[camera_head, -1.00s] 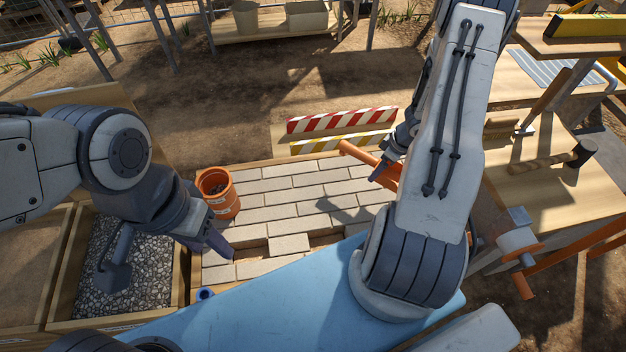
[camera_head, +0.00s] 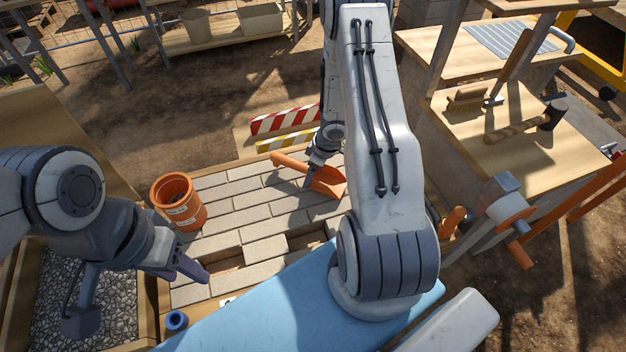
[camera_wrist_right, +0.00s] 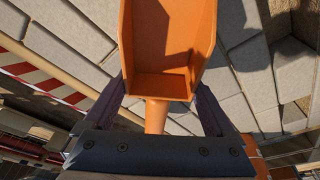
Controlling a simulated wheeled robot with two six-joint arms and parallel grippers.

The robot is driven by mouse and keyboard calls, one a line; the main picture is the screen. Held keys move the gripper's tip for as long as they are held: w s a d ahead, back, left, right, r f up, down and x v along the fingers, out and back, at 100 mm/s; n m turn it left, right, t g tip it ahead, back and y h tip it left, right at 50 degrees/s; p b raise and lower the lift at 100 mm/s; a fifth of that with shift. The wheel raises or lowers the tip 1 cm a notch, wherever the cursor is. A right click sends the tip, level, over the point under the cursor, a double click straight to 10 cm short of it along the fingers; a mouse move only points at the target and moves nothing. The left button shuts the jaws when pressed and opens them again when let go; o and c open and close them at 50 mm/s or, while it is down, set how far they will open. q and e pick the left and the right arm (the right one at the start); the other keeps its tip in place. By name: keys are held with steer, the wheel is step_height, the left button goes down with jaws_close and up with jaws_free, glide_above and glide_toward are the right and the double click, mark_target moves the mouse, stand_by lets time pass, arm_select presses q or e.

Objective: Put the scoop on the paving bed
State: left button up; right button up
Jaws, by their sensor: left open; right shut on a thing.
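The orange scoop (camera_head: 325,180) is over the far right part of the paving bed (camera_head: 225,212), which is laid with grey pavers. My right gripper (camera_head: 306,184) is shut on the scoop's handle, which also shows between the fingers in the right wrist view (camera_wrist_right: 157,115). The scoop's open bowl (camera_wrist_right: 172,45) points away from the gripper there, with pavers behind it. I cannot tell whether the scoop touches the pavers. My left gripper (camera_head: 190,272) is open and empty above the near left part of the bed. My right arm hides the bed's right side.
An orange bucket (camera_head: 178,200) stands on the bed's left side. Striped barrier boards (camera_head: 285,118) lie beyond the bed. A gravel bin (camera_head: 110,310) is at left. A wooden bench (camera_head: 500,150) with a mallet stands at right. Gaps show among the near pavers.

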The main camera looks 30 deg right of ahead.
steer(key=shift+s+b+x, duration=0.25)
steer(key=shift+b+x, duration=0.2)
steer(key=shift+x, duration=0.75)
steer(key=o, duration=1.3)
steer(key=shift+d, duration=0.15)
arm_select(q)
steer(key=shift+f, duration=0.9)
steer(key=shift+r, duration=0.1)
step_height(320, 180, up, 8)
steer(key=p, duration=0.8)
arm_select(e)
steer(key=v, duration=1.2)
steer(key=shift+r, duration=0.15)
